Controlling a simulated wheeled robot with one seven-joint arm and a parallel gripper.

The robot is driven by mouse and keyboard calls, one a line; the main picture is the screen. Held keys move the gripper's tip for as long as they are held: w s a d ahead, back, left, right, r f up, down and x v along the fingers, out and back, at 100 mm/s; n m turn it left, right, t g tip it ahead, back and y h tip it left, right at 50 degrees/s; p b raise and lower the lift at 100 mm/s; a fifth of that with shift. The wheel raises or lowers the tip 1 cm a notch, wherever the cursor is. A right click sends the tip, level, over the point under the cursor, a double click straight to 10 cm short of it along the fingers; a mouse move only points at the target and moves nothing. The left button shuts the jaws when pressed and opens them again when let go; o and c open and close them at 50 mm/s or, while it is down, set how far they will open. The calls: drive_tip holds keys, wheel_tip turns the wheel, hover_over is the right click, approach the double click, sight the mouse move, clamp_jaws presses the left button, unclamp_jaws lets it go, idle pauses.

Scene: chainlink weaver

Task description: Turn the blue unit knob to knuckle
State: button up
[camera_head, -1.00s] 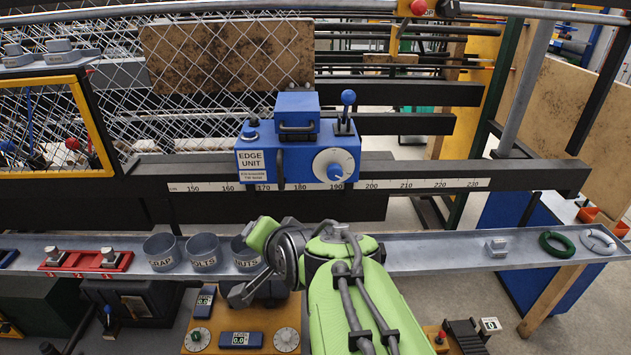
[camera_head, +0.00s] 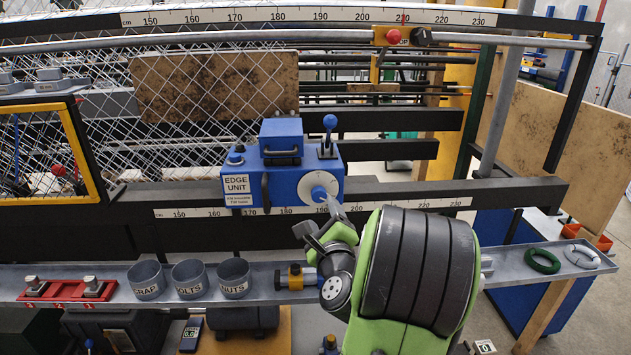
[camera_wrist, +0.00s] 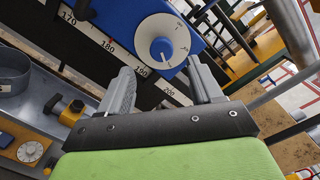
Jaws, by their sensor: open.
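The blue edge unit (camera_head: 283,187) sits on the rail with a ruler in the head view. Its blue knob (camera_head: 318,193) stands in a white dial on the unit's right front face. In the wrist view the dial (camera_wrist: 152,29) and the blue knob (camera_wrist: 161,49) show ahead, between and beyond my fingers. The dial's lettering is too small to read. My gripper (camera_wrist: 161,88) is open and empty, with one finger to each side of the knob's line, apart from it. In the head view my gripper (camera_head: 322,218) is just below the dial, and my arm hides what is behind it.
A metal tray (camera_head: 113,277) runs below the unit, with three grey cups (camera_head: 189,279) and a red fixture (camera_head: 68,290). A blue lever (camera_head: 329,136) rises from the unit's top. A green ring (camera_head: 542,261) lies at the tray's right.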

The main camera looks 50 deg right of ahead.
sight(319, 198)
drive_tip(key=p+x, duration=0.8)
drive_tip(key=x, duration=0.1)
drive_tip(key=shift+s+d+r, duration=0.1)
drive_tip(key=shift+s, duration=0.1)
drive_tip(key=shift+w+d+f, duration=0.25)
drive_tip(key=c, duration=1)
drive_tip(key=shift+c, duration=0.2)
drive_tip(key=shift+n, duration=0.3)
drive_tip(key=n, duration=0.5)
drive_tip(key=shift+a+n+g+b, duration=0.1)
drive_tip(key=shift+n+g+b, duration=0.2)
drive_tip(key=shift+b, duration=0.05)
drive_tip(key=n+b, duration=0.1)
drive_tip(key=n, duration=0.3)
drive_tip(key=shift+f+n+g, duration=0.15)
drive_tip(key=shift+n+g, duration=0.15)
drive_tip(key=shift+n, duration=0.1)
drive_tip(key=shift+b, duration=0.3)
